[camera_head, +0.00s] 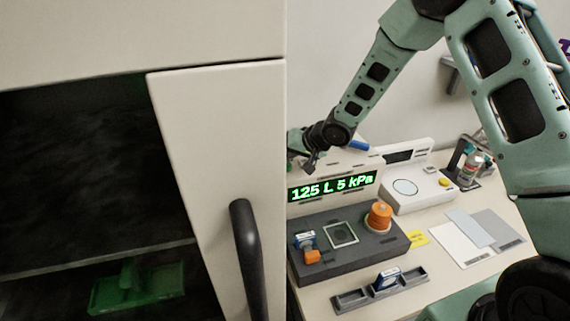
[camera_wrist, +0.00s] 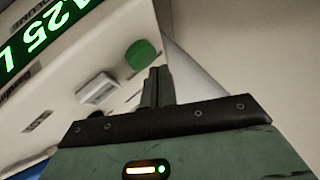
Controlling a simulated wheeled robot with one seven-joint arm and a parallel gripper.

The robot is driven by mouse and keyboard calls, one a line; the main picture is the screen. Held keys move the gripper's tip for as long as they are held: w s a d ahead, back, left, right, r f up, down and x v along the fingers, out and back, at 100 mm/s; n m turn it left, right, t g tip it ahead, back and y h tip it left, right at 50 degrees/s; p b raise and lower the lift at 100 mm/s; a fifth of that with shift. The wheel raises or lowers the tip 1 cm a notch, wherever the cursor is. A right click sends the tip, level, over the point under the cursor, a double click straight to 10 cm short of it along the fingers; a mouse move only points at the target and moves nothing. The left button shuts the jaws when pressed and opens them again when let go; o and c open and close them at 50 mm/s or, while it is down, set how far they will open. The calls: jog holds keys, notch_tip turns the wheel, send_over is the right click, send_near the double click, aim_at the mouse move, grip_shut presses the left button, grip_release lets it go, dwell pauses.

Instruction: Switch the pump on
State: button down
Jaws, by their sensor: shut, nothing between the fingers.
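The pump unit's panel shows a lit green display (camera_head: 333,186) reading "125 L 5 kPa". The display's edge also shows, turned over, in the wrist view (camera_wrist: 40,35). On the pale panel in the wrist view are a round green button (camera_wrist: 142,54) and a small white switch-like block (camera_wrist: 97,88). My gripper (camera_wrist: 157,87) is shut and empty, its fingertips close to the green button in the picture; I cannot tell if they touch. In the head view my wrist is at the panel's left end, and the cabinet door partly hides that area.
An open cabinet door (camera_head: 215,150) with a black handle (camera_head: 247,258) stands at left. A dark block (camera_head: 375,245) with an orange cylinder (camera_head: 379,216) lies before the panel. A grey holder (camera_head: 350,299), a white device (camera_head: 418,194) and flat sheets (camera_head: 460,246) are on the bench.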

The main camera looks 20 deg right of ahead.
jog(key=shift+r, duration=0.1)
notch_tip(320, 180, up, 5)
jog(key=p, duration=0.5)
dwell(0.3)
